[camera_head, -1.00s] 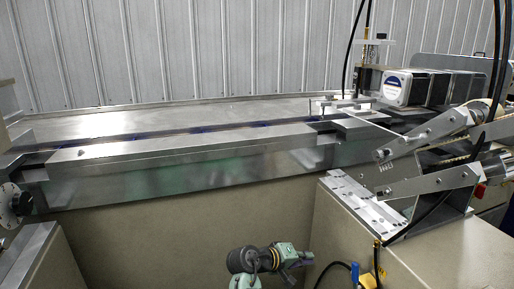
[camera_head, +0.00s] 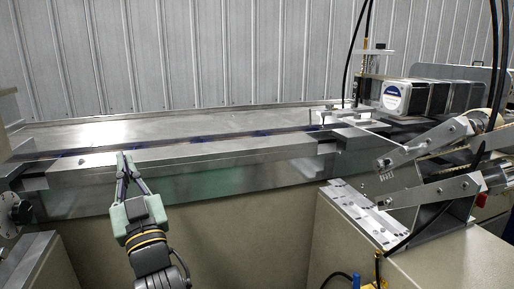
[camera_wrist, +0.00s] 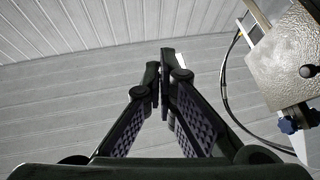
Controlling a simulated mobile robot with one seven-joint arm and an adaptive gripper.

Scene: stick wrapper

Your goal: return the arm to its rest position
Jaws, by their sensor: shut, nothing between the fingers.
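My gripper (camera_head: 124,162) is in the left half of the head view, raised in front of the machine's long metal bed. Its fingers point up and away, with the tips overlapping the front edge of the bed in the picture. I cannot tell how far they are from the bed. In the wrist view my gripper (camera_wrist: 163,60) is shut, its fingertips together, with nothing seen between them. The wall fills most of the view beyond the fingers.
The metal bed (camera_head: 240,150) runs across the head view. A machine with metal arms (camera_head: 425,190) stands at the right, with black cables. A worn metal plate with knobs (camera_wrist: 285,60) shows at the right of the wrist view. The corrugated wall (camera_head: 200,50) stands behind.

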